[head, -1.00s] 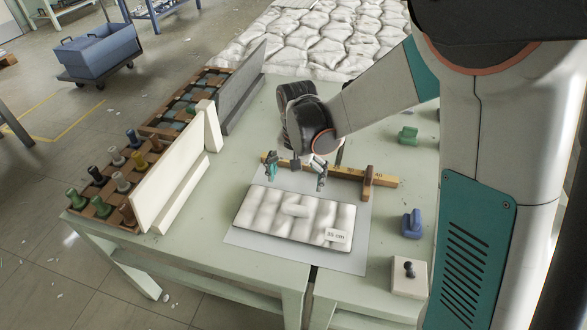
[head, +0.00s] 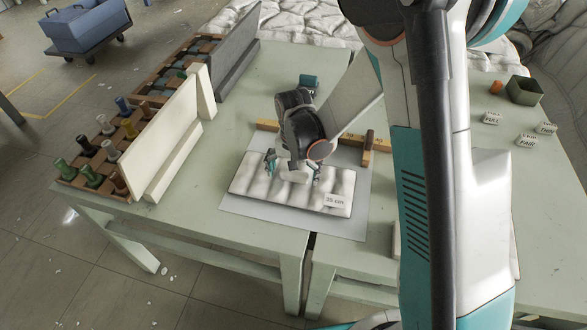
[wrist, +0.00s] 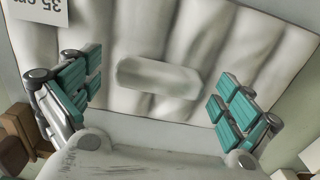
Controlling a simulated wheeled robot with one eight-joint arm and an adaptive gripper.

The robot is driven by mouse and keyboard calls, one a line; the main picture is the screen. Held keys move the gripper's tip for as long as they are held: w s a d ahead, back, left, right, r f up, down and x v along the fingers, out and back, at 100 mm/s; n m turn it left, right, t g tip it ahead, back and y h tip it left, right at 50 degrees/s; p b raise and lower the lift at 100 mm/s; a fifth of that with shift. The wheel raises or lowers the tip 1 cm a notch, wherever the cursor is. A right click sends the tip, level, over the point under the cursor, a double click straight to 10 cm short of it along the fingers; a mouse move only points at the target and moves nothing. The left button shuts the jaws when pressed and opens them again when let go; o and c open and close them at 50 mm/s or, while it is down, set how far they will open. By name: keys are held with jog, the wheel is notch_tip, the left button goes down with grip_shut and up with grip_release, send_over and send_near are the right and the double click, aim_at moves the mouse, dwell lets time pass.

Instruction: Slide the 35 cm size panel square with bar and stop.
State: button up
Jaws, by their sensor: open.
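The white quilted panel (head: 250,184) lies flat on a pale sheet (head: 275,216) on the green table, with a "35 cm" label (head: 335,201) at its front right corner. A raised pad (wrist: 158,77) sits mid-panel in the wrist view. My gripper (head: 293,171) is open and low over the panel's rear half. In the wrist view my gripper (wrist: 155,98) has its teal fingers spread either side of the pad, with a gap to each. The wooden bar (head: 267,125) lies behind the panel, partly hidden by my wrist.
A cream board (head: 160,160) and a rack of colored pegs (head: 95,160) stand at the left. Small blocks marked FULL (head: 491,118) and FAIR (head: 526,141) lie at the right beside a green box (head: 524,91). My arm hides much of the right table.

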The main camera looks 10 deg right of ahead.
jog(key=c, duration=1.3)
jog(key=shift+w+d+b, duration=0.1)
jog(key=shift+w+d, duration=0.7)
jog(key=shift+w, duration=1.15)
jog(key=shift+w+d+b, duration=0.15)
jog(key=shift+w+d, duration=0.65)
jog(key=shift+w, duration=1.1)
jog(key=shift+w+d+b, duration=0.1)
jog(key=shift+w+d, duration=0.7)
jog(key=shift+w, duration=1.15)
jog(key=shift+w, duration=0.1)
